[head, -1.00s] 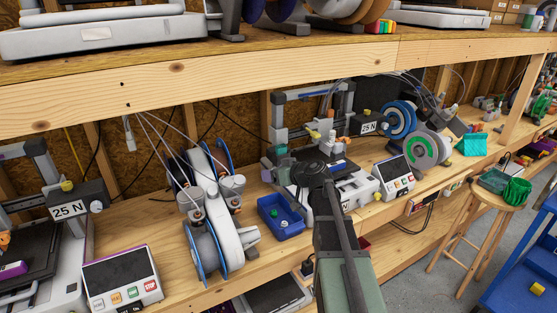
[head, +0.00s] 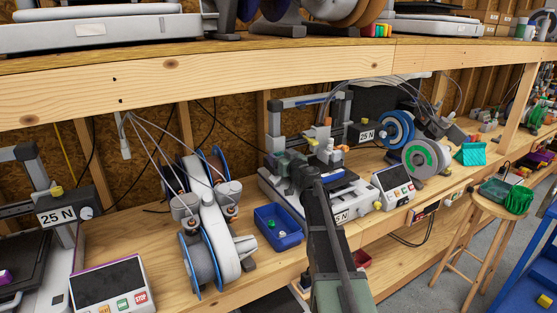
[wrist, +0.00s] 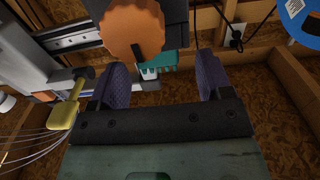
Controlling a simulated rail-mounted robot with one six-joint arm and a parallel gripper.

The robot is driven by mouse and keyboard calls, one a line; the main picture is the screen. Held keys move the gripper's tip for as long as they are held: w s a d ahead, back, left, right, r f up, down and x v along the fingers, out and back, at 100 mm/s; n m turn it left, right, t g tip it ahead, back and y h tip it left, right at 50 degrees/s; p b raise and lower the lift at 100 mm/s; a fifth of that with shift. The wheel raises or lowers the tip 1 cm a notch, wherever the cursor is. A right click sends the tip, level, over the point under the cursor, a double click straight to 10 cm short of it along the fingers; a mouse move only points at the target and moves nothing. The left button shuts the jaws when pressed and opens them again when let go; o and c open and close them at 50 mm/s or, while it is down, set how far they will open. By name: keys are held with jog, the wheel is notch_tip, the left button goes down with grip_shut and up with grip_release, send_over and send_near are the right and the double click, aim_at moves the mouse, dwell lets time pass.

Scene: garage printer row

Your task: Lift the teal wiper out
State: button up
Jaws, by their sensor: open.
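In the wrist view, the teal wiper (wrist: 160,60) shows as a small toothed teal strip just beyond the gap between my fingers, with a whitish piece (wrist: 148,73) beside it. The orange disc (wrist: 135,25) partly covers it from above. My gripper (wrist: 160,77) is open, with one dark purple-grey finger on each side and nothing between the pads. In the head view, my gripper's wrist end is at the middle printer (head: 343,203); the fingers are hidden there, and I cannot make out the wiper.
A blue bin (head: 279,235) and a white filament spool unit (head: 218,228) stand left of the printer. A control screen (head: 394,186) stands at its right. In the wrist view, a yellow-topped part (wrist: 65,112) and thin tubes are left of my fingers. A wooden shelf (head: 300,75) runs above.

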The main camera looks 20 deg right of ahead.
jog(key=w, duration=0.3)
jog(key=shift+w, duration=0.35)
jog(key=shift+a, duration=0.1)
jog(key=shift+s, duration=0.1)
jog(key=shift+c, duration=0.4)
jog(key=c, duration=0.9)
jog(key=shift+r, duration=0.1)
notch_tip(320, 180, up, 20)
jog(key=p, duration=2)
jog(key=b, duration=1.3)
send_over(277, 153)
jog(key=w, duration=0.1)
jog(key=f, duration=1.3)
jog(key=shift+w+d, duration=0.15)
jog(key=shift+d, duration=0.1)
